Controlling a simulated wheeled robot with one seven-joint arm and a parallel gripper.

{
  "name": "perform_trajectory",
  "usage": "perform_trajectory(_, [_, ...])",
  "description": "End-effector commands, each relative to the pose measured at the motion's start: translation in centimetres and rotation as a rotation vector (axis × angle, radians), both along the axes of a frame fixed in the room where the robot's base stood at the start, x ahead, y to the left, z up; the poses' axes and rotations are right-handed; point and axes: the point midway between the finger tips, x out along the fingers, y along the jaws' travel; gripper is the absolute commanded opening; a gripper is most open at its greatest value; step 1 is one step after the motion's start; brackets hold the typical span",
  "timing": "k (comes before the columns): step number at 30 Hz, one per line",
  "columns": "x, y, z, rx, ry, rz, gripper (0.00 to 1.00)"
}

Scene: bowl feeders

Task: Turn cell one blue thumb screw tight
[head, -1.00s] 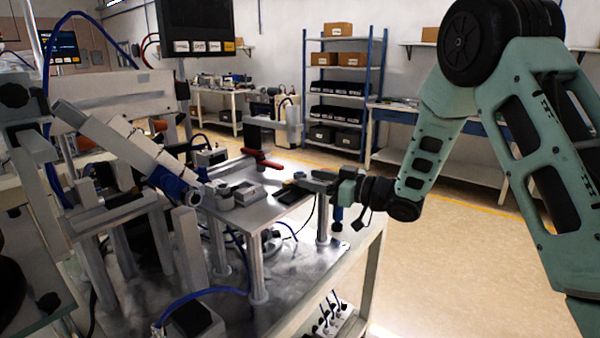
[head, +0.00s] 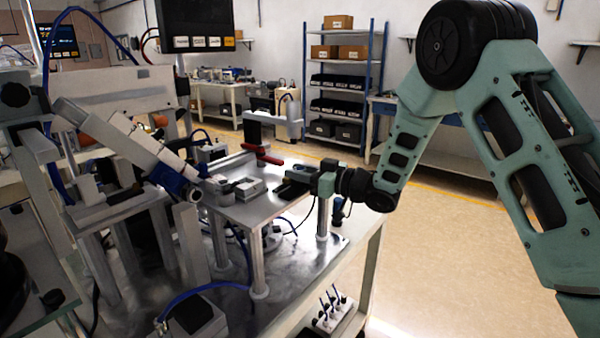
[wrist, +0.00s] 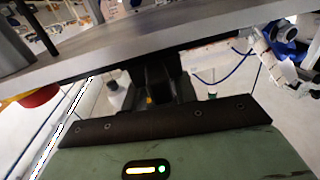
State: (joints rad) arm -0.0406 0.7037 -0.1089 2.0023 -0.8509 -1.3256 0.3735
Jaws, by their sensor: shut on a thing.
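My gripper (head: 299,184) is at the right edge of the metal fixture plate (head: 250,208), with its fingers pointing left. In the wrist view the dark fingers (wrist: 157,85) reach toward the underside of a grey plate edge (wrist: 150,38). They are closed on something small. The blue thumb screw is hidden by the fingers in both views, so its shape and seating cannot be made out. A dark flat block (head: 291,190) lies on the plate close to the fingertips.
A red-handled clamp (head: 263,156) stands behind on the plate. A grey box-shaped part (head: 250,187) sits left of my gripper. A feeder track with a blue fitting (head: 168,180) is further left. A red round part (wrist: 40,97) shows in the wrist view. Open floor lies right.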

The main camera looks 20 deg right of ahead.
Motion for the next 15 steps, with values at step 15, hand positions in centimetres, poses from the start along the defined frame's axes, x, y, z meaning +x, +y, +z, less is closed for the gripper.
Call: perform_trajectory(15, [-0.01,0.04,-0.18,0.0,-0.003,-0.302,0.06])
